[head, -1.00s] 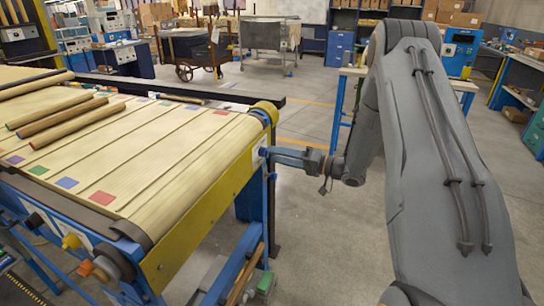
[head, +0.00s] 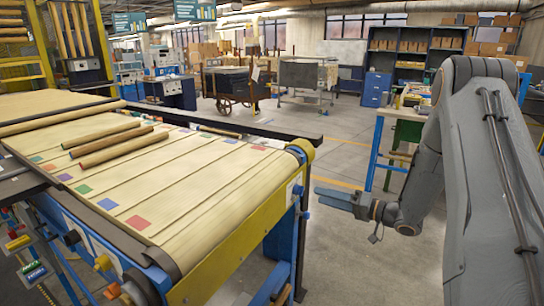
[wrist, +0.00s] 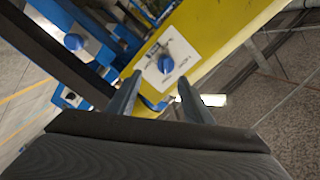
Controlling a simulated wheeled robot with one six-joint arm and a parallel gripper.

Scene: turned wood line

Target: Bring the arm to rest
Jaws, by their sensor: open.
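My gripper (head: 336,198) is at the end of my folded grey arm, to the right of the conveyor's near corner in the head view. Its blue fingers point left towards the conveyor, with a gap to it. In the wrist view my gripper (wrist: 155,95) shows two fingers apart with nothing between them. Beyond the fingers are the conveyor's yellow side rail (wrist: 220,28) and a blue knob (wrist: 165,64) on a white plate.
The conveyor (head: 205,185) fills the left, with several wooden rods (head: 115,146) and coloured squares on its belt. A workbench (head: 405,112) with blue legs stands behind my arm. A wheeled cart (head: 228,85) is further back. Open floor (head: 340,145) lies between.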

